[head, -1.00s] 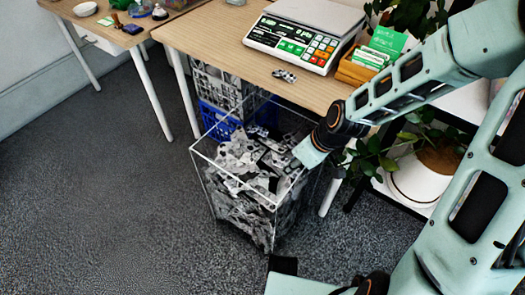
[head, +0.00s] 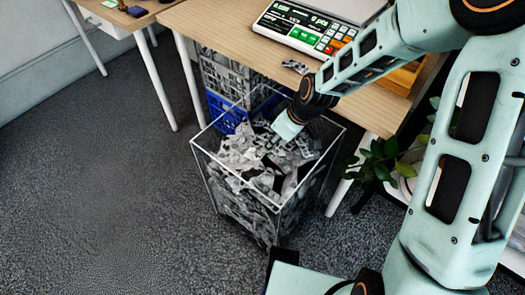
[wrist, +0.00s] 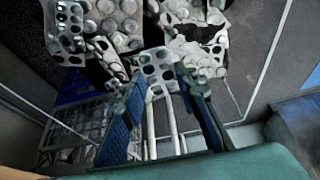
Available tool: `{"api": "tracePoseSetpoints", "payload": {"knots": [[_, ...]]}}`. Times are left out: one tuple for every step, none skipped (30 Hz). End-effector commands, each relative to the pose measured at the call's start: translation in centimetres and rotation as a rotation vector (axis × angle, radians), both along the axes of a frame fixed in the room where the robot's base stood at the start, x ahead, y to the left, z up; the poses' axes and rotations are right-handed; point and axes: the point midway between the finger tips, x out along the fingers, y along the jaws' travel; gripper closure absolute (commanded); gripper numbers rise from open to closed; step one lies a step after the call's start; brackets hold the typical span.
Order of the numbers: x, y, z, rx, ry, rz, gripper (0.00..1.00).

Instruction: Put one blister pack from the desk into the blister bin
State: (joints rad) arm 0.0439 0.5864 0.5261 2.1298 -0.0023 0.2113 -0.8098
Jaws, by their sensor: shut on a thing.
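The blister bin (head: 230,173) is a tall clear box on the floor by the desk, heaped with silver and grey blister packs. My gripper (wrist: 158,80) points down over the bin. In the wrist view its two blue-padded fingers are shut on a small silver blister pack (wrist: 155,70), with binned packs beyond it. In the head view my wrist end is above the bin's back half; the fingers and held pack are hard to make out there. Another blister pack (head: 295,66) lies on the desk (head: 240,55) near its front edge.
A scale (head: 308,28) stands on the desk. A grey crate (head: 226,76) and a blue crate (head: 224,112) are under the desk, behind the bin. A plant (head: 378,165) is right of the bin. The carpet at left is clear.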

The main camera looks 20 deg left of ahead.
Motion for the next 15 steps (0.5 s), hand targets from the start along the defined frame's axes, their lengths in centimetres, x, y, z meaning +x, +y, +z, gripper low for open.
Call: {"api": "tracePoseSetpoints", "payload": {"knots": [[0.3, 0.9, -1.4, 0.000, 0.003, 0.004, 0.78], [0.6, 1.3, -2.0, 0.000, 0.003, 0.004, 0.78], [0.8, 1.8, -2.8, -0.001, 0.003, 0.004, 0.78], [1.1, 2.2, -3.2, 0.000, 0.003, 0.004, 0.78], [1.3, 2.5, -3.7, 0.000, 0.003, 0.003, 0.78], [1.6, 2.9, -4.2, 0.000, 0.003, 0.002, 0.78], [1.7, 3.1, -4.4, 0.000, 0.003, 0.002, 0.78], [1.9, 3.3, -4.7, 0.000, 0.002, 0.002, 0.78], [2.0, 3.5, -4.9, 0.001, 0.002, 0.001, 0.78], [2.1, 3.6, -5.0, 0.000, 0.002, 0.001, 0.78], [2.1, 3.7, -5.1, 0.000, 0.002, 0.000, 0.78], [2.2, 3.8, -5.2, 0.000, 0.002, -0.001, 0.78], [2.3, 3.9, -5.4, 0.000, 0.002, -0.001, 0.78], [2.4, 4.0, -5.5, 0.000, 0.002, -0.001, 0.78], [2.5, 4.2, -5.9, 0.001, 0.001, -0.001, 0.78]]}}
